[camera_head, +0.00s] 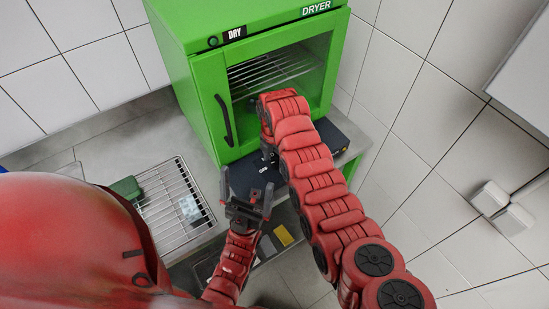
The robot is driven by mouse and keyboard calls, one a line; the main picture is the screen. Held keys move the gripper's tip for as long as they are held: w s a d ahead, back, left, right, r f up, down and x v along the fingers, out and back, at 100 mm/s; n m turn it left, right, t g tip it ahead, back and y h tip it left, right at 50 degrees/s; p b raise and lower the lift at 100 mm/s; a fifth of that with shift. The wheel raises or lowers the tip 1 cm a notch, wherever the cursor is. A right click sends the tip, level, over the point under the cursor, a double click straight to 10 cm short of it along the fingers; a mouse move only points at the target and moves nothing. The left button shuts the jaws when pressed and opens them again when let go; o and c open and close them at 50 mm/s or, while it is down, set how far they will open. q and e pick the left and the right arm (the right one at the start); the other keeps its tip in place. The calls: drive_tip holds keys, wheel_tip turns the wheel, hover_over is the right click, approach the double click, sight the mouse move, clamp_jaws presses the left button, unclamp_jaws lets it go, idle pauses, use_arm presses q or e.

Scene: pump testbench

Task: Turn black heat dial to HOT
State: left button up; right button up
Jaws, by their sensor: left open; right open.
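A black flat-topped unit (335,136) sits on the bench in front of the green dryer, partly covered by my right arm. Small white markings show on it, too small to read. I cannot make out a black heat dial or a HOT mark on it. A small dark round knob (213,41) is on the dryer's top front strip, left of the DRY label. My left gripper (249,202) is open and empty, in front of the unit's left part.
The green dryer (185,65) has a closed glass door with a black handle (224,120). A wire rack (172,222) and a green object (125,188) are on the bench at left. A yellow item (284,236) lies lower down. Tiled walls stand behind and right.

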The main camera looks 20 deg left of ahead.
drive_tip(key=shift+w+f, duration=0.1)
drive_tip(key=shift+c, duration=0.4)
clamp_jaws()
